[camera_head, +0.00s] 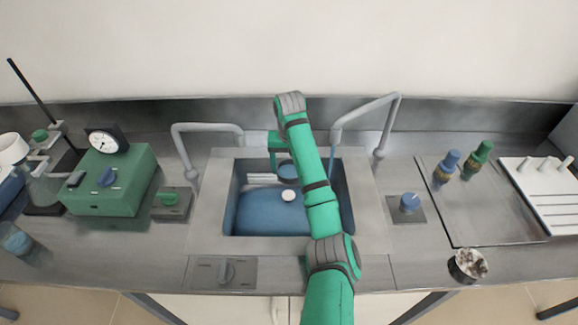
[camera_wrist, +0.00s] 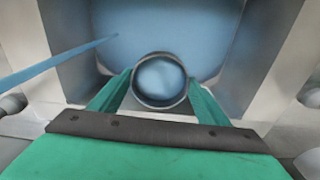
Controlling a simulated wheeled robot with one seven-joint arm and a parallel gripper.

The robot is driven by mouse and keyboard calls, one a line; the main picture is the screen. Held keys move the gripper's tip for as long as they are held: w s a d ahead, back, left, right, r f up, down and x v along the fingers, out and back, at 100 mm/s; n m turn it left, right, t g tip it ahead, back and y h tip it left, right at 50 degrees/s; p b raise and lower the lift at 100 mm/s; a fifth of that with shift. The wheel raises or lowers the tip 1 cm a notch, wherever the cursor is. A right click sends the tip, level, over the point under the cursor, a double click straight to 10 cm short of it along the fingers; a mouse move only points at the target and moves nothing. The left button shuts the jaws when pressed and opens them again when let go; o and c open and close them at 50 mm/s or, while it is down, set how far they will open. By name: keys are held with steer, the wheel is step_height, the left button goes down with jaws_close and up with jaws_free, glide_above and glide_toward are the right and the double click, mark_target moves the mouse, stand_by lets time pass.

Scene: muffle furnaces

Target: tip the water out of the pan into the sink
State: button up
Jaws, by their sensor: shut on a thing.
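The pan is a small round metal vessel (camera_wrist: 160,81) with a dark rim. In the wrist view it sits between the two green fingers of my gripper (camera_wrist: 160,92), which are shut on it. Blue shows inside its round mouth; I cannot tell how much water that is or how far the pan tilts. In the head view the pan (camera_head: 288,173) is small and dark blue beside my gripper (camera_head: 279,160), over the back part of the sink. The sink (camera_head: 205,215) has a blue bottom, partly hidden by my arm.
A right faucet (camera_head: 393,110) has a blue stream below its spout; a left faucet (camera_head: 190,140) stands opposite. A green box with a gauge (camera_head: 112,180) is at left; bottles (camera_head: 447,165) and a white rack (camera_head: 545,190) are at right.

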steer(key=shift+a+r+t, duration=0.1)
steer(key=shift+r+t, duration=0.05)
steer(key=shift+t, duration=0.15)
steer(key=shift+s, duration=0.1)
steer(key=shift+r+t, duration=0.1)
steer(key=shift+t, duration=0.2)
steer(key=shift+s+r+t, duration=0.25)
steer(key=shift+t, duration=0.85)
stand_by(0.6)
steer(key=shift+r, duration=0.1)
steer(key=shift+t, duration=0.3)
steer(key=shift+s+r+t, duration=0.1)
steer(key=shift+t, duration=0.2)
steer(key=shift+s, duration=0.1)
stand_by(0.5)
